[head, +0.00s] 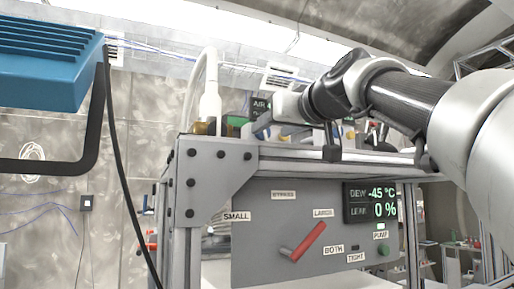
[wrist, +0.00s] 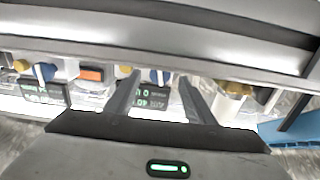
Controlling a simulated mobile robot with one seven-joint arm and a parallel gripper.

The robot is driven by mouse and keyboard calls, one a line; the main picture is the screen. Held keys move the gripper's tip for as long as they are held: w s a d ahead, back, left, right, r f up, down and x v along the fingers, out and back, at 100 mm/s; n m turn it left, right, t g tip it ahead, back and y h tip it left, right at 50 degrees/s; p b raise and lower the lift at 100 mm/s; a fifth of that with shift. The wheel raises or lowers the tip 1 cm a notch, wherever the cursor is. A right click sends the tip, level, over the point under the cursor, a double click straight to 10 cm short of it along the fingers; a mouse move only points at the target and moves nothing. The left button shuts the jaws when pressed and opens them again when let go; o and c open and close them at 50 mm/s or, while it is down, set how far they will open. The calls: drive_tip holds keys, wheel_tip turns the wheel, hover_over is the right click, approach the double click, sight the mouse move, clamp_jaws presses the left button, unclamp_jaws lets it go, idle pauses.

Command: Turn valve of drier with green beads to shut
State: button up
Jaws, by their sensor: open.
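My gripper (wrist: 159,77) is open in the wrist view, its two dark fingers apart. A small dark display with green digits (wrist: 151,97) and a blue-and-white handle (wrist: 160,76) show between and behind the fingers; I see no contact. A second blue-and-white handle (wrist: 45,72) is at the left above another display (wrist: 42,92). In the head view my gripper (head: 262,128) is over the top of the grey rig, near a small green part (head: 238,121). The drier with green beads cannot be told clearly; the arm and rig edge hide much of the rig top.
The rig's front panel (head: 265,205) carries a red-handled lever (head: 305,242), a display (head: 370,202) reading -45 °C and 0 %, and a green button (head: 383,249). A white upright tube (head: 210,100) stands at the rig's left corner. A blue box (head: 50,60) hangs at upper left.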

sight(264, 133)
drive_tip(key=shift+p+x, duration=0.35)
drive_tip(key=shift+x, duration=1.45)
drive_tip(key=c, duration=1.1)
drive_tip(key=shift+o, duration=0.2)
drive_tip(key=shift+m+p, duration=0.4)
drive_tip(key=shift+m, duration=1.1)
drive_tip(key=o, duration=1.1)
drive_tip(key=shift+c, duration=0.2)
drive_tip(key=shift+s, duration=0.15)
